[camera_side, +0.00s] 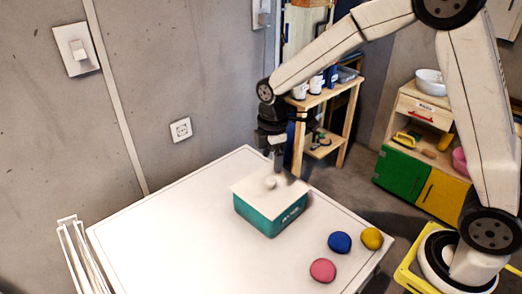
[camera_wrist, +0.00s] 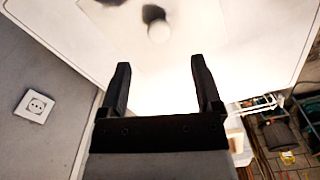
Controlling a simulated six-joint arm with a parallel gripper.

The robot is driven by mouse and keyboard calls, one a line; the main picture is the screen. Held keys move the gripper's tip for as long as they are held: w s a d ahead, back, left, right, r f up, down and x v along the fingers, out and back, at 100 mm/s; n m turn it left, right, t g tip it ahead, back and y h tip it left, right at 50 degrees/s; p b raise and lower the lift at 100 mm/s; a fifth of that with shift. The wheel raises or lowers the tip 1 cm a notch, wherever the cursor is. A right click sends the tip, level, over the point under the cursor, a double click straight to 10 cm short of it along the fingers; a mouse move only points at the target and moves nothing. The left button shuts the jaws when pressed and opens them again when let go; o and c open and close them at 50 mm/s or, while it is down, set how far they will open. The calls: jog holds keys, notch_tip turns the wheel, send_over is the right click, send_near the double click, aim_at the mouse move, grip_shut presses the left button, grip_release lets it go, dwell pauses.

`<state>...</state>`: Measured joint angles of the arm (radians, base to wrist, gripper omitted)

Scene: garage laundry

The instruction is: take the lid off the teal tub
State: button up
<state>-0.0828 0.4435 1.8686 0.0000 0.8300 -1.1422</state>
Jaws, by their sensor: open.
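The teal tub (camera_side: 272,219) stands on the white table with its pale lid (camera_side: 250,188) on top. The lid has a small round pale knob (camera_side: 271,183), which shows in the wrist view (camera_wrist: 158,31) just beyond and between the fingertips. My gripper (camera_side: 279,166) is directly over the lid, pointing down, close to the knob. In the wrist view my gripper (camera_wrist: 160,68) is open, with nothing between its two dark fingers. In the side view I cannot tell the exact gap between the fingers and the knob.
The table's left part is clear. A white rack (camera_side: 80,258) stands at its left edge. The wall has a socket (camera_side: 181,130).

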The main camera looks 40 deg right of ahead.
aim_at(271, 179)
jog(key=shift+f, duration=1.25)
jog(key=shift+f, duration=0.1)
jog(key=shift+f, duration=2.45)
grip_shut()
jog(key=shift+r, duration=0.1)
